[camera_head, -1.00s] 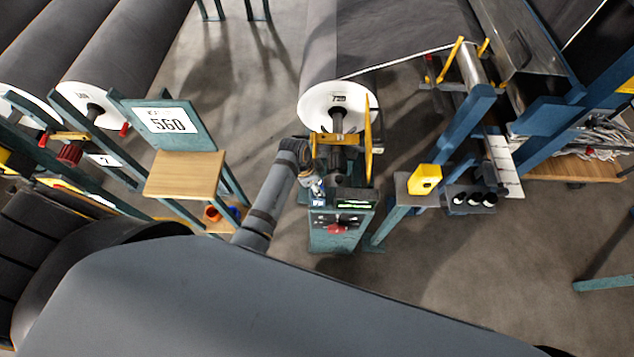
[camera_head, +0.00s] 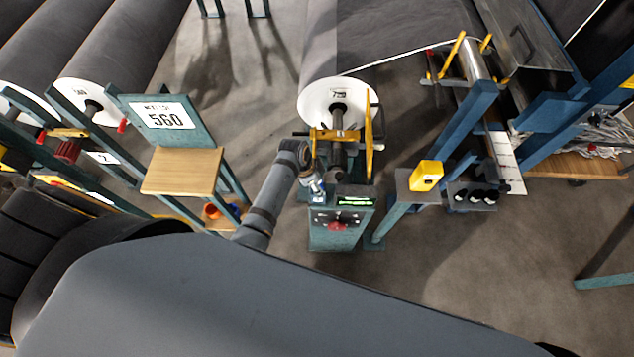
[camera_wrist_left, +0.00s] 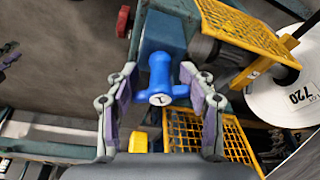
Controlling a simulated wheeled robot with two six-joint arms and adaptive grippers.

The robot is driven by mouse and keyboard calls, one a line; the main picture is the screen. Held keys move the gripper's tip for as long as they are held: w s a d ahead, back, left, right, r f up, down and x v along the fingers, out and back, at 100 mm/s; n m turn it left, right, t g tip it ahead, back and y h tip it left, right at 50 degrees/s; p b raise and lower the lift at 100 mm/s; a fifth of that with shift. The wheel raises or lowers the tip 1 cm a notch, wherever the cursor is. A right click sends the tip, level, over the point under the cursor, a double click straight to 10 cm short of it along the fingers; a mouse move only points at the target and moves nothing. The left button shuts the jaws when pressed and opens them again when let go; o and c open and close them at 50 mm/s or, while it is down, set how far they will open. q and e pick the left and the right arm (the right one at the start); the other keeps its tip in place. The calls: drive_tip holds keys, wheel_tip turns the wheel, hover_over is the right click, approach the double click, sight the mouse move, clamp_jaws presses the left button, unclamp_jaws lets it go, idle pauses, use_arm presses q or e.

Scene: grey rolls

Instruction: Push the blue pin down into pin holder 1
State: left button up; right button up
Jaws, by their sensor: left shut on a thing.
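The blue pin (camera_wrist_left: 161,72) has a T-shaped handle and shows between the fingers of my left gripper (camera_wrist_left: 160,84) in the left wrist view. The gripper is shut on it. Behind the pin is a teal block or post (camera_wrist_left: 163,33); the pin's lower end is hidden, so I cannot tell how deep it sits. In the head view my left gripper (camera_head: 316,186) is at the left side of the roll stand, above its control box (camera_head: 340,220). The pin is too small to make out there. I cannot identify the number of the holder. My right gripper is not in view.
A grey roll with a white end disc (camera_head: 325,97) lies behind the stand. Yellow mesh guards (camera_wrist_left: 238,28) are close to the gripper. A wooden-topped stand marked 560 (camera_head: 182,171) is to the left, a yellow box (camera_head: 426,176) to the right.

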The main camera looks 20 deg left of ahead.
use_arm(q)
drive_tip(key=o, duration=1.3)
drive_tip(key=shift+r, duration=0.1)
drive_tip(key=v, duration=1.1)
drive_tip(key=shift+r, duration=0.4)
drive_tip(key=s+a+f+n+y+b, duration=0.1)
drive_tip(key=s+a+f+n+b, duration=0.15)
drive_tip(key=f, duration=0.75)
drive_tip(key=s+a+f+n+b, duration=0.15)
drive_tip(key=s+f, duration=0.25)
drive_tip(key=f, duration=0.7)
drive_tip(key=s+a+f+n+y+b, duration=0.15)
drive_tip(key=s+f, duration=0.25)
drive_tip(key=f, duration=0.6)
drive_tip(key=s+a+f+n, duration=0.1)
drive_tip(key=s+a+f, duration=0.1)
drive_tip(key=s+f, duration=0.3)
drive_tip(key=s+a+f+n+b, duration=0.1)
drive_tip(key=s+f, duration=0.4)
drive_tip(key=s, duration=0.5)
drive_tip(key=s+a+f+n+y+b, duration=0.1)
drive_tip(key=s+a+f+n, duration=0.2)
drive_tip(key=s+f, duration=0.2)
drive_tip(key=shift+s+a+g, duration=0.2)
drive_tip(key=shift+s+g, duration=0.1)
drive_tip(key=shift+s, duration=0.95)
